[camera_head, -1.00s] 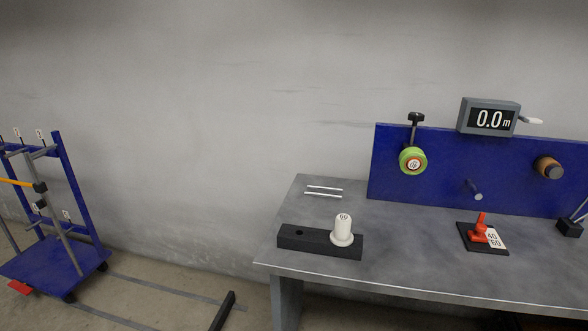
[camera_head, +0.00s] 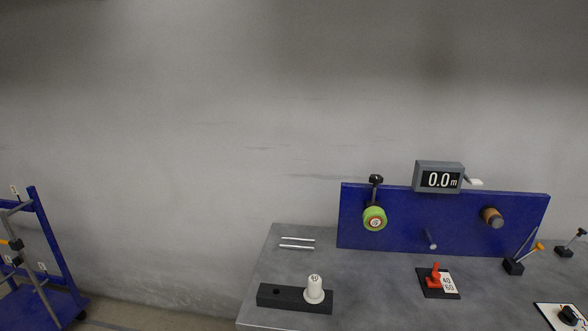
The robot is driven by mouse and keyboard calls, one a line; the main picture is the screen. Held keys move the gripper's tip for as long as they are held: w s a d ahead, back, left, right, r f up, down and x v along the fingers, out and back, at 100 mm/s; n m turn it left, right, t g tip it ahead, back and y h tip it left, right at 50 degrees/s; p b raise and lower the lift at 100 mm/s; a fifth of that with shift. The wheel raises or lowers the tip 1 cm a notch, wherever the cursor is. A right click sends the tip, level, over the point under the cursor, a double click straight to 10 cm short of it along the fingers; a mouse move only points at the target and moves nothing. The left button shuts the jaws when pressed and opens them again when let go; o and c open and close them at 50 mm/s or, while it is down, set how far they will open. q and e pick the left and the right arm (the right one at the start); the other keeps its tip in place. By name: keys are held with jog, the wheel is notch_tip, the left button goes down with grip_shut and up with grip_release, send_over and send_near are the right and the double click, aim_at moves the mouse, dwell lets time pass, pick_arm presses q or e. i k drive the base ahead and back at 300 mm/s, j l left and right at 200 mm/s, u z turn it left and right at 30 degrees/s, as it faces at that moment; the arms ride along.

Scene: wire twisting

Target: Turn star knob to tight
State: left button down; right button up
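A black knob (camera_head: 376,179) stands on a short stem at the top edge of the blue board, above a green spool (camera_head: 375,218). Another black knob (camera_head: 571,315) sits on a white plate (camera_head: 549,311) at the lower right edge, partly cut off. Both are too small to tell which is the star knob or how tight it is. Neither of my grippers is in view.
The blue board (camera_head: 460,225) stands on a grey table (camera_head: 375,262) with a 0.0 m display (camera_head: 440,178) on top. A red clamp (camera_head: 434,277), a black block (camera_head: 283,297) with a white cone (camera_head: 314,288) and thin rods lie on it. A blue cart (camera_head: 50,245) stands left.

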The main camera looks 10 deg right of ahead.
aim_at(376, 179)
jog(key=z, duration=0.75)
jog(key=l, duration=1.05)
jog(key=l+u, duration=0.7)
jog(key=k+l, duration=0.05)
